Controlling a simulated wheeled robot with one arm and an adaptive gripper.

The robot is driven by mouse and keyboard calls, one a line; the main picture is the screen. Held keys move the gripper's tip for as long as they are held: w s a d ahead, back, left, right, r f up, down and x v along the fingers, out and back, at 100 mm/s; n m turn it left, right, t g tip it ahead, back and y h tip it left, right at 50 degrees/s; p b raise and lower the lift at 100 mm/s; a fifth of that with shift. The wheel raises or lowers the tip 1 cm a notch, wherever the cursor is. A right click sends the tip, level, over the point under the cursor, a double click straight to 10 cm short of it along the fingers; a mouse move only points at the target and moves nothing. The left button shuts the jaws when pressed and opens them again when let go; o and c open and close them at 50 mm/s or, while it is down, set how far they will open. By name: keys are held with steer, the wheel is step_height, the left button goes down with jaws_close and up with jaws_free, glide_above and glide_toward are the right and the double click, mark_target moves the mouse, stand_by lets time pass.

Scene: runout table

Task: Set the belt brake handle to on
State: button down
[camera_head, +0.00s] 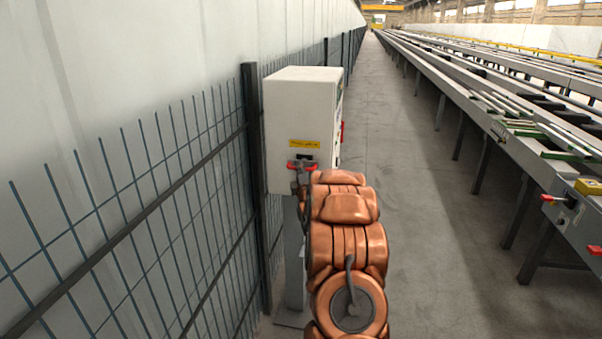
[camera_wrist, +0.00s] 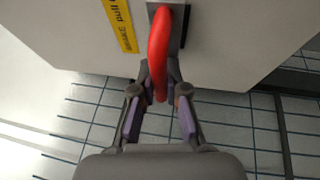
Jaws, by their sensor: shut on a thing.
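A red handle (camera_head: 309,166) sits on the front of a grey-white cabinet (camera_head: 290,98), below a yellow label (camera_head: 305,144). In the wrist view the red handle (camera_wrist: 158,50) is a curved bar coming out of a dark mounting plate (camera_wrist: 178,28). My gripper (camera_wrist: 160,84) is shut on the handle, one finger on each side of it. In the head view my gripper (camera_head: 300,183) is small at the cabinet front, partly hidden by my copper-coloured arm. The label's wording is only partly readable, with "pull" on it.
A wire mesh fence (camera_head: 190,170) with a dark post runs along the left, close to the cabinet. A long runout table (camera_head: 455,85) runs along the right, with a yellow box and red-handled control at its near end. The grey floor aisle between is clear.

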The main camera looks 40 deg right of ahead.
steer(key=shift+s+a+f+b, duration=0.1)
steer(key=shift+s+a+b, duration=0.55)
steer(key=shift+a+b, duration=0.4)
steer(key=c, duration=1.7)
jaws_free()
steer(key=shift+o, duration=1.1)
steer(key=shift+s+a, duration=0.15)
steer(key=o, duration=0.3)
steer(key=v, duration=1.2)
